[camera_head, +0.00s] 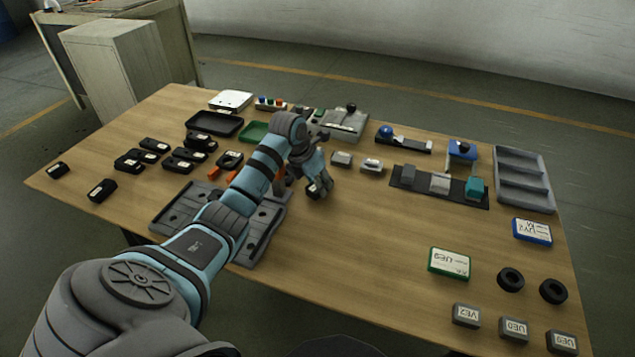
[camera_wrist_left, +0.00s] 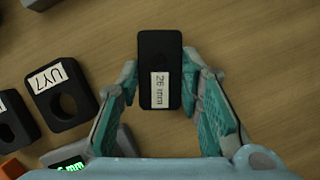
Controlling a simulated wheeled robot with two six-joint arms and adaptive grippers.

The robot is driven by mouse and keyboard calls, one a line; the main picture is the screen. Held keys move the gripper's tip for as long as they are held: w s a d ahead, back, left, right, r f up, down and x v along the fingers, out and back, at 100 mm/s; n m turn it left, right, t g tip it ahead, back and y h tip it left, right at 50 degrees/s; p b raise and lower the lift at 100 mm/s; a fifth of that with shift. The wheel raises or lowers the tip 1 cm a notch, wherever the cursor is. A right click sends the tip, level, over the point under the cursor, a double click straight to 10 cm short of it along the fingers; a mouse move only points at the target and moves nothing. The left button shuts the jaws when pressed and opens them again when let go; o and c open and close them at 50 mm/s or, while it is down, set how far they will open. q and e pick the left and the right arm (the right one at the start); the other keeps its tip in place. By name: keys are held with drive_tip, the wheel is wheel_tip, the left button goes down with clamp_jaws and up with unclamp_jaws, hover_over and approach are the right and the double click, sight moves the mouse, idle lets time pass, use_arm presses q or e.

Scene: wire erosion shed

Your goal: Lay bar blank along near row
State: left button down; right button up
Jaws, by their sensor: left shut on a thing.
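My left gripper (camera_head: 314,188) is over the wooden table, to the right of the grey plate. It is shut on a black block labelled "26 mm" (camera_wrist_left: 160,60), whose sides lie between the two teal finger pads in the left wrist view. I cannot tell from its look alone whether this block is the bar blank. The grey plate (camera_head: 172,215) with recesses lies at the near left of the table, partly hidden by my left arm. My right gripper is not in view.
Several black blocks (camera_head: 130,161) lie at the table's left. A black block labelled UY7 (camera_wrist_left: 65,93) sits left of the gripper. A dark rack (camera_head: 440,203) and a grey compartment tray (camera_head: 524,201) stand at right. The table's near middle (camera_head: 350,260) is clear.

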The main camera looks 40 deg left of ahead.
use_arm(q)
drive_tip(key=c, duration=1.1)
unclamp_jaws()
